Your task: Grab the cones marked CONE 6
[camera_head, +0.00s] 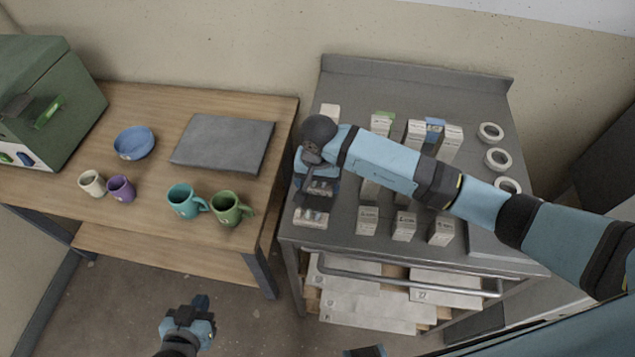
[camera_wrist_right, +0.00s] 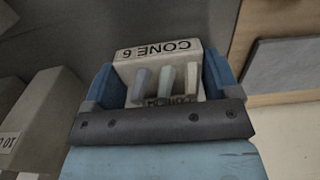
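A pale box marked CONE 6 (camera_wrist_right: 158,50) holds three small cones, grey, green and cream, in the right wrist view. Its label appears upside down. My right gripper (camera_wrist_right: 160,85) has its blue fingers on either side of this box, very close to its sides; whether they press on it is unclear. In the head view my right gripper (camera_head: 319,184) is over the left part of the grey cart top, and my arm hides some boxes. My left gripper (camera_head: 190,318) is low over the floor, away from the boxes; its finger gap is not clear.
More pale boxes (camera_head: 404,226) stand in rows on the grey cart (camera_head: 345,90). White rings (camera_head: 490,132) lie at its right. The wooden table (camera_head: 110,215) at left bears mugs (camera_head: 232,208), a blue bowl (camera_head: 134,142), a grey slab (camera_head: 222,143) and a green case (camera_head: 60,100).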

